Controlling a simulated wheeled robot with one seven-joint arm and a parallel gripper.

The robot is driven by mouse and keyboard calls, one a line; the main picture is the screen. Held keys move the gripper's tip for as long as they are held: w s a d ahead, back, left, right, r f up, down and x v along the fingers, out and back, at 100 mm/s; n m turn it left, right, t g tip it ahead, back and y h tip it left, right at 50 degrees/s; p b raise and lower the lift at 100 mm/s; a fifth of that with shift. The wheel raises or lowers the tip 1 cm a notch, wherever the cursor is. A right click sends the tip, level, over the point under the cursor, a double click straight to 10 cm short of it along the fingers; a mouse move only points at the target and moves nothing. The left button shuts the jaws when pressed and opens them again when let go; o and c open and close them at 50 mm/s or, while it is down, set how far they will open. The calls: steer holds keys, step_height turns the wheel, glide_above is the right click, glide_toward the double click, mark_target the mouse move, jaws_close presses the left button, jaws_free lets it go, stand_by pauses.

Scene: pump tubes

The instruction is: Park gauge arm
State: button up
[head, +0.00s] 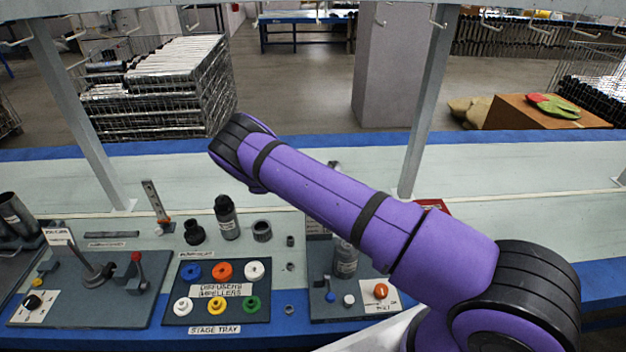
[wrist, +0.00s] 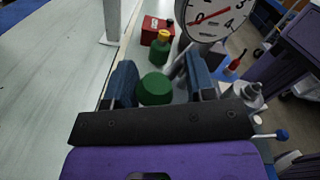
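A round white gauge dial (wrist: 212,20) with a red needle shows at the top of the wrist view, cut off by the frame edge. A grey rod (wrist: 180,66) shows below it, partly hidden. My gripper (wrist: 160,64) is open, its two blue fingers apart. A green domed piece (wrist: 154,90) shows between the fingers, with a visible gap on its right side; I cannot tell whether it lies between them or beyond them. In the head view my arm hides the gripper and the gauge.
A green bottle with a yellow cap (wrist: 158,50) and a red box (wrist: 151,24) stand beyond the fingers. A blue-knobbed lever (wrist: 282,135) is at the right. The stage tray (head: 216,331) with coloured impellers and a grey lever fixture (head: 106,318) are to the left.

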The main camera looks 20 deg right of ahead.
steer(key=shift+o, duration=0.7)
steer(key=shift+w+d, duration=0.15)
steer(key=shift+d, duration=0.45)
steer(key=v, duration=1.1)
steer(key=shift+r, duration=0.1)
